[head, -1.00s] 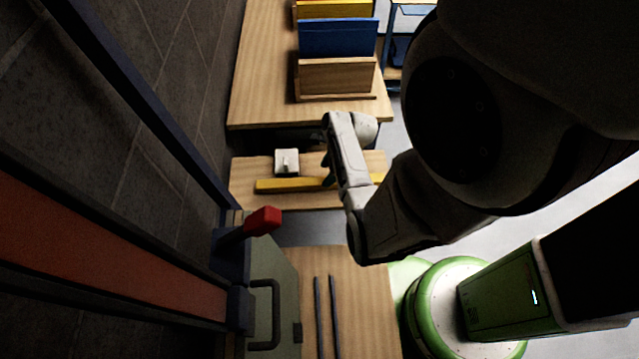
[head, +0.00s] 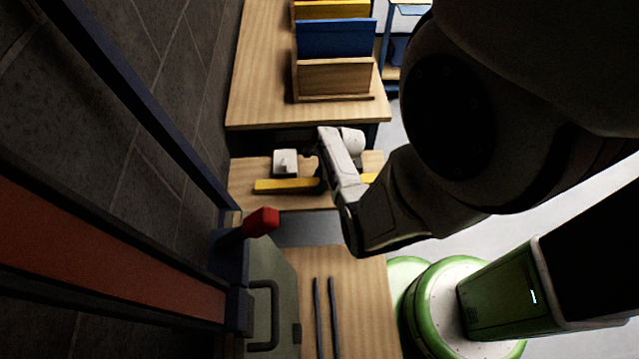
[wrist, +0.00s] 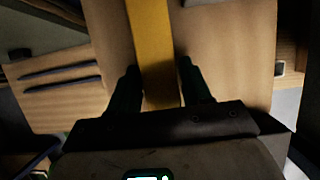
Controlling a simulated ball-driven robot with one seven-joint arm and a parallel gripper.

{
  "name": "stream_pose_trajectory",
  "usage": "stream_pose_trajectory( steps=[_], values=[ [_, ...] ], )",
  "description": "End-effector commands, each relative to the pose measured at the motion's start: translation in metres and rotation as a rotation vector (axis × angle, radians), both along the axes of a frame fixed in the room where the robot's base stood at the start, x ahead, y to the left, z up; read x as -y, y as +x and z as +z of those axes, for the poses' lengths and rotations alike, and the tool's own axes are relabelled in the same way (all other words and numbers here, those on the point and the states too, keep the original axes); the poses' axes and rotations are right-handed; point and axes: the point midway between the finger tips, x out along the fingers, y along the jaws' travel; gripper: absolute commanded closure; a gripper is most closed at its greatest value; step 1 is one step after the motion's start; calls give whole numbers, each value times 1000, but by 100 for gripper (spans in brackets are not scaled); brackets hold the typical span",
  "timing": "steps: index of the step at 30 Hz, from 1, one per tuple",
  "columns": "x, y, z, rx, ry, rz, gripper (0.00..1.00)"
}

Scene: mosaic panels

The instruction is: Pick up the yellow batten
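The yellow batten (head: 285,186) lies flat along the small wooden table, running left to right in the head view. My arm hides a stretch of it, and its right end shows past the arm. In the wrist view the yellow batten (wrist: 156,50) runs between the two dark fingers of my gripper (wrist: 158,80). The fingers are open, one on each side, with a gap between each finger and the batten. In the head view my gripper (head: 322,178) is over the batten, mostly hidden by my own wrist.
A white block (head: 285,160) sits just behind the batten. A larger table (head: 260,100) behind bears a rack with a blue panel (head: 336,38). A wall stands on the left.

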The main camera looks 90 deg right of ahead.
Motion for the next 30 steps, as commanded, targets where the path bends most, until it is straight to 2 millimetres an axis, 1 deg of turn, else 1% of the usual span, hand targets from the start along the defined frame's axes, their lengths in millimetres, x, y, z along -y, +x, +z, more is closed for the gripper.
stream_pose_trajectory(
  steps=[1, 2, 14, 23, 26, 30],
  values=[
    [0, 0, 0, 0, 0, 0, 57],
    [0, 0, 0, 0, 0, 0, 60],
    [0, 0, 0, 0, 0, 0, 98],
    [0, 0, 2, 0, -1, 1, 99],
    [1, 0, 7, 1, -3, 1, 99],
    [1, 1, 22, 1, -3, 1, 99]
  ],
)
